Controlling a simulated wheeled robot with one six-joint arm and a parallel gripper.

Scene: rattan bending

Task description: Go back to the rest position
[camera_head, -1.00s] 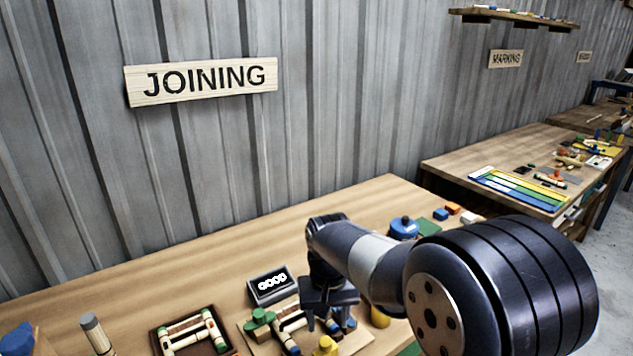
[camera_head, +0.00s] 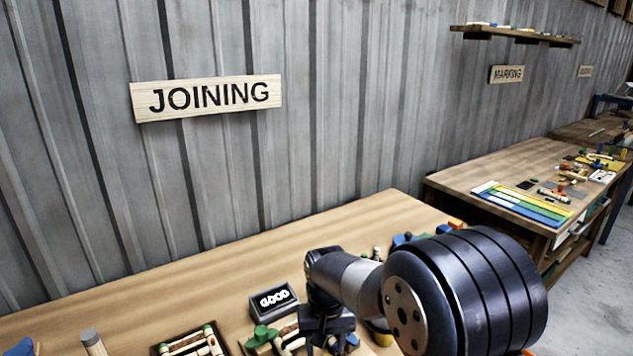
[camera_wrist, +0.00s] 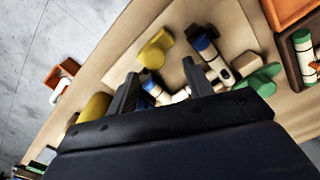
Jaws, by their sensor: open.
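My gripper (camera_head: 326,334) is over the workbench under the JOINING sign, at the lower middle of the head view. In the wrist view my gripper (camera_wrist: 160,85) has its two dark fingers apart, with blue-banded cream rattan pieces (camera_wrist: 215,62) showing beyond them. I cannot tell the exact height of the fingers above these pieces. A yellow clamp-like piece (camera_wrist: 155,48) and a green piece (camera_wrist: 255,80) lie beside them on a light board. Part of the fixture is hidden behind my gripper in the head view.
A dark tray with rattan pieces (camera_head: 190,343) is at the lower left. The bench's back strip (camera_head: 200,275) is clear. Another bench (camera_head: 480,172) stands to the right under the MARKING sign.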

